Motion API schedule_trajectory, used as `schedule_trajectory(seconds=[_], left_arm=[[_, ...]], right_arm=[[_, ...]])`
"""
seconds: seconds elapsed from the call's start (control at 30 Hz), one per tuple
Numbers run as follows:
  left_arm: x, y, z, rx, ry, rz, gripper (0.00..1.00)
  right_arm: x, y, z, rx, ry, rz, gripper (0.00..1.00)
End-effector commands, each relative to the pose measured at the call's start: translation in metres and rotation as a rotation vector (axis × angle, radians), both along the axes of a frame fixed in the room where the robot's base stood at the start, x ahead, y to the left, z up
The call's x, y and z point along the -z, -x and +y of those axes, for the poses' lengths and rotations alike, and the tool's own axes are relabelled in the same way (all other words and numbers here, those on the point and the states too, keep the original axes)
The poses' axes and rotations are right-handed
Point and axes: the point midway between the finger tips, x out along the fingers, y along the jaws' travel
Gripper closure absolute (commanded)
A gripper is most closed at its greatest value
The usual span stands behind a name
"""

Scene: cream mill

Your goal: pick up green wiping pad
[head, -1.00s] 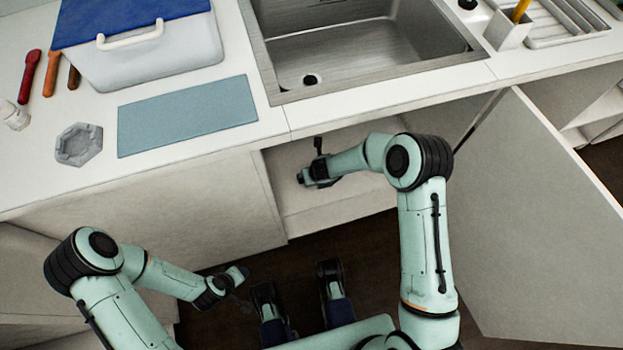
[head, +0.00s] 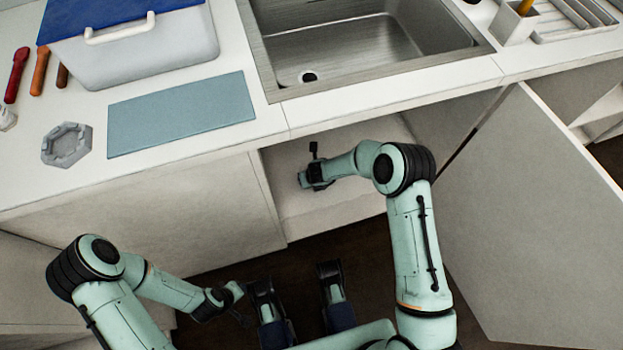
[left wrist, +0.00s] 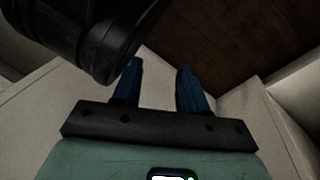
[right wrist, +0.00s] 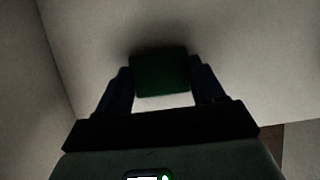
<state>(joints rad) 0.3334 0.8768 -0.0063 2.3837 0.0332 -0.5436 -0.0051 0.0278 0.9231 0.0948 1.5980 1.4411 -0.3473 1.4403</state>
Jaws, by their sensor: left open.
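The green wiping pad (right wrist: 161,75) shows in the right wrist view as a small dark green block between the fingertips of my right gripper (right wrist: 161,88). The fingers lie close along both its sides. I cannot tell whether they press on it. In the head view my right gripper (head: 315,177) is inside the open cabinet under the sink, and the pad cannot be made out there. My left gripper (left wrist: 160,75) is open and empty. In the head view it hangs low, in front of the closed cabinet front at the left.
The cabinet door (head: 530,210) stands open to the right of my right arm. The counter above holds a steel sink (head: 365,50), a blue-lidded box (head: 140,50), a flat blue-grey mat (head: 180,113) and a grey hexagonal dish (head: 67,145). Dark floor lies below.

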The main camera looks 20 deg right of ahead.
Motion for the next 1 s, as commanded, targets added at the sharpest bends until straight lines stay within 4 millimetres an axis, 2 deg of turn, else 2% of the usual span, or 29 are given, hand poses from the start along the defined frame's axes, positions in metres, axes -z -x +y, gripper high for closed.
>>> schedule_trajectory(seconds=[0.47,0.73,0.77,0.87,1.0], left_arm=[[-0.004,-0.004,0.0,0.001,-0.001,-0.015,0.57],[-0.032,-0.031,-0.004,0.005,-0.006,-0.105,0.57],[-0.035,-0.036,-0.005,0.006,-0.006,-0.12,0.57],[-0.027,-0.03,-0.004,0.005,-0.005,-0.102,0.57],[-0.018,-0.023,-0.003,0.004,-0.004,-0.075,0.57]], right_arm=[[-0.006,0.0,0.0,0.0,0.001,0.0,0.6],[-0.039,0.0,0.0,0.001,0.0,-0.003,0.6],[-0.041,0.002,0.0,0.0,0.0,-0.001,0.6],[-0.035,0.019,-0.001,-0.004,0.005,0.002,0.6],[-0.033,0.05,-0.003,-0.003,0.003,0.008,0.6]])
